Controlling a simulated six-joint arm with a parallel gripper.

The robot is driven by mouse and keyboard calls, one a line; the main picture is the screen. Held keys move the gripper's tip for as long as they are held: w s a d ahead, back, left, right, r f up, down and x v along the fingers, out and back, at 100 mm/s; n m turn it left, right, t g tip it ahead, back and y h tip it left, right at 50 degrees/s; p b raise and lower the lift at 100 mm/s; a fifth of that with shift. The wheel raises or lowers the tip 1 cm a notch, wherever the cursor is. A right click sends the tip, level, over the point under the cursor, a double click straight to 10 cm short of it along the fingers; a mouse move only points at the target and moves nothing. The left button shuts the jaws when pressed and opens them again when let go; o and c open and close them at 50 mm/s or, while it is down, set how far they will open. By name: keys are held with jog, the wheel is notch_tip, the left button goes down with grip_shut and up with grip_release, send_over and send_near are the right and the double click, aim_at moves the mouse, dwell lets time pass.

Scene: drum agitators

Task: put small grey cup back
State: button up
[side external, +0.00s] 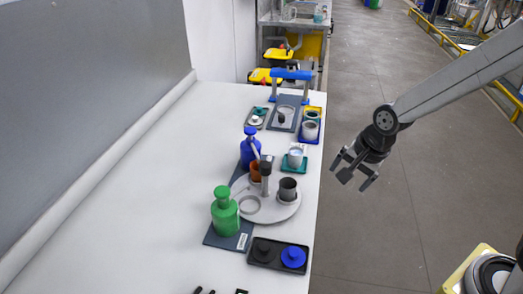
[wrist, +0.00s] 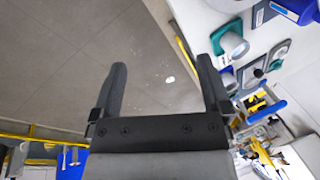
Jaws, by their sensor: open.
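A dark grey cup (side external: 288,188) stands upright on the right part of the round grey turntable (side external: 287,211). A light grey cup (side external: 295,157) stands on a teal tray (side external: 287,166), and another grey cup (side external: 310,130) stands on a blue tray (side external: 309,140) farther back. I cannot tell which cup is the small grey one. My gripper (side external: 350,172) is open and empty, out over the floor to the right of the table, apart from all cups. In the wrist view my gripper (wrist: 163,82) shows floor between its fingers, with a teal tray (wrist: 218,38) to the right.
Green bottle (side external: 225,215) and blue bottle (side external: 250,148) stand left of the turntable, which also holds an orange cup (side external: 256,172) and a grey post (side external: 266,178). A black tray (side external: 264,253) lies in front. A blue-handled frame (side external: 290,74) stands behind. The table's left side is clear.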

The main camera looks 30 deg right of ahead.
jog(key=s+d+f+n, duration=0.1)
jog(key=s+d+n, duration=0.2)
jog(key=n, duration=1)
jog(key=s, duration=0.3)
jog(key=shift+d+f+n+g+h, duration=0.2)
jog(key=shift+f+n+g+h, duration=0.1)
jog(key=shift+g, duration=0.1)
